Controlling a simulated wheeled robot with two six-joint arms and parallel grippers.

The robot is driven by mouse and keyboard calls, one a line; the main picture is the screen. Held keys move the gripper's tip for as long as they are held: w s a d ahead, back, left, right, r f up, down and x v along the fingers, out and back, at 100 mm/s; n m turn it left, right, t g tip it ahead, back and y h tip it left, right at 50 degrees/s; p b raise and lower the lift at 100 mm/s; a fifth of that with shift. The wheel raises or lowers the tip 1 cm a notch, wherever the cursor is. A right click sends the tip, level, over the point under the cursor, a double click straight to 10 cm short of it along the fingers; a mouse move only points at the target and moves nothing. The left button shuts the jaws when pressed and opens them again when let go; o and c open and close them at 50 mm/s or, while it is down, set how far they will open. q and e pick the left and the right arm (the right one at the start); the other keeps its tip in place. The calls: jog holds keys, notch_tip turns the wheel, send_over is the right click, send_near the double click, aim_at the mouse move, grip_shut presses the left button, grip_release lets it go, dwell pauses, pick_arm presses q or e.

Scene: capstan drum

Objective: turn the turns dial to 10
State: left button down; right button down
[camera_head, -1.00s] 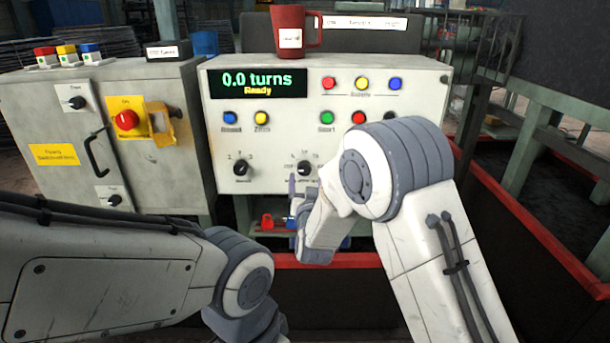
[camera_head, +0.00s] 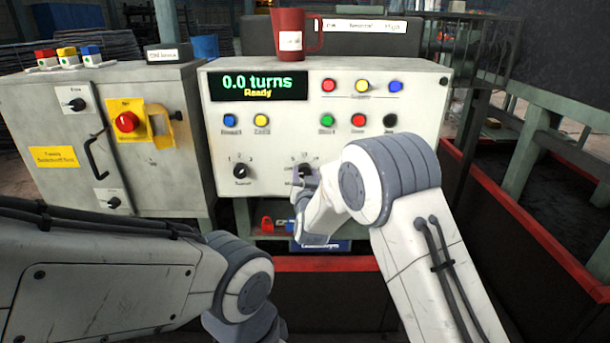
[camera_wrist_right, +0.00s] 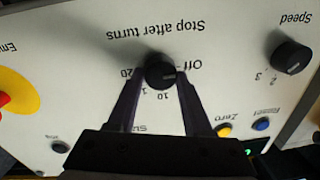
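The turns dial (camera_head: 306,170) is a black knob low on the front of the light grey control panel (camera_head: 275,185). In the right wrist view, upside down, the black knob (camera_wrist_right: 160,73) sits under the words "Stop after turns", and its pale mark appears to point toward "Off". My right gripper (camera_wrist_right: 161,78) is open, with one dark finger on each side of the knob; contact cannot be made out. In the head view my right gripper (camera_head: 302,180) partly hides the dial. The display (camera_head: 258,85) reads "0.0 turns" and "Ready". My left gripper is out of view.
The speed dial (camera_head: 240,170) is left of the turns dial. Several coloured push buttons sit above, including a green one (camera_head: 327,121). A red mug (camera_head: 291,32) stands on the panel top.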

jog(key=shift+f+m+b, duration=0.15)
jog(key=shift+m+b, duration=0.45)
jog(key=shift+b, duration=0.2)
jog(key=shift+f+m+t+h+b, duration=0.15)
jog(key=shift+m+h+b, duration=0.1)
jog(key=shift+m+b, duration=4.15)
jog(key=shift+m+t+h+b, duration=0.15)
jog(key=shift+m+h+b, duration=0.1)
jog(key=shift+m+b, duration=4.1)
jog(key=shift+c, duration=1.6)
grip_release()
